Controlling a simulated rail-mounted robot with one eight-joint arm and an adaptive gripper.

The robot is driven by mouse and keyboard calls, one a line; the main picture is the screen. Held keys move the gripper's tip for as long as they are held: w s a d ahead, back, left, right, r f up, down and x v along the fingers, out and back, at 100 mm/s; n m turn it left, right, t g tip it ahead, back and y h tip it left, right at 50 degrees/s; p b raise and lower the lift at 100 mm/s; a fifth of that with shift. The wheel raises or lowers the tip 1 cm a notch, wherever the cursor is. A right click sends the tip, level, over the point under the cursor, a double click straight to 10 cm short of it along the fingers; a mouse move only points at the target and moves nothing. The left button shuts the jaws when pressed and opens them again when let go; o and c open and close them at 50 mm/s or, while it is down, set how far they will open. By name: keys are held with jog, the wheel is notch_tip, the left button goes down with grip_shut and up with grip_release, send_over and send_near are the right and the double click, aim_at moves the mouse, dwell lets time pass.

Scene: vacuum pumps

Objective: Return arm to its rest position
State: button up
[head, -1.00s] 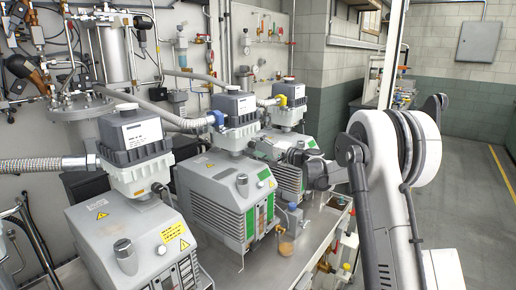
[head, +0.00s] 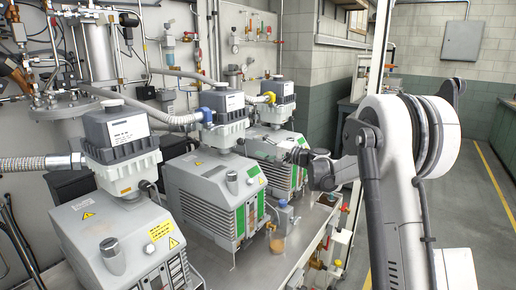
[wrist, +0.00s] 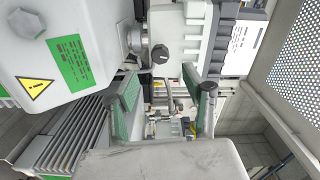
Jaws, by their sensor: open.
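My arm (head: 395,200) is white and grey and rises at the right of the head view, bent over towards the pumps. My gripper (head: 300,157) is small there and points left, in front of the far vacuum pump (head: 262,147). In the wrist view, my gripper (wrist: 165,88) has two fingers with green inner pads, spread apart with nothing held between them. A grey pump casing (wrist: 60,50) with a green label and a yellow warning triangle is close at the left. I cannot tell whether a finger touches it.
A middle pump (head: 205,185) and a near pump (head: 105,240) stand on the bench, joined to hoses. A small jar (head: 277,243) stands beside the middle pump. Open floor (head: 480,225) lies to the right.

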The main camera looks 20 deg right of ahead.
jog(key=s+a+r+n+g+h, duration=0.1)
jog(key=s+a+g, duration=0.15)
jog(key=s, duration=0.55)
jog(key=s+a+r+n+g+h, duration=0.15)
jog(key=s+a, duration=0.25)
jog(key=s, duration=0.4)
jog(key=s+a+r+n+g+h, duration=0.15)
jog(key=s+a, duration=0.25)
jog(key=s, duration=0.4)
jog(key=s+d+f+n+h, duration=0.1)
jog(key=s+f+h, duration=0.1)
jog(key=s, duration=0.8)
jog(key=s+d+f+n+h, duration=0.1)
jog(key=s+f, duration=0.4)
jog(key=s, duration=0.5)
jog(key=s+d+f+n+g+h, duration=0.1)
jog(key=s+d+f+n+h, duration=0.1)
jog(key=s, duration=0.8)
notch_tip(320, 180, down, 2)
jog(key=d+h, duration=0.1)
jog(key=h, duration=0.1)
jog(key=shift+d+h, duration=0.25)
jog(key=shift+h, duration=0.05)
